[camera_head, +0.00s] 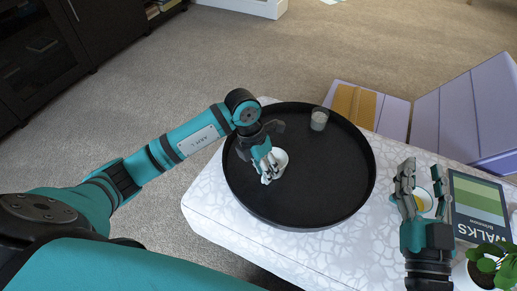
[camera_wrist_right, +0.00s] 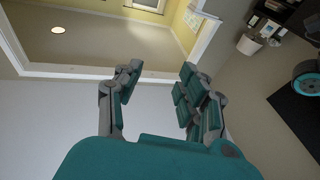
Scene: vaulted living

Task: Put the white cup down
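The white cup (camera_head: 281,159) is at my left gripper (camera_head: 268,168), over the left-middle part of the round black tray (camera_head: 335,200). The gripper's fingers close around the cup's near left side and hide part of it. The cup looks about upright; I cannot tell whether its base touches the tray. My right gripper (camera_head: 420,176) points upward at the table's right side, fingers apart. In the right wrist view its fingers (camera_wrist_right: 158,95) are spread with nothing between them.
A small glass candle (camera_head: 319,119) stands at the tray's back edge. The tray's right and front areas are clear.

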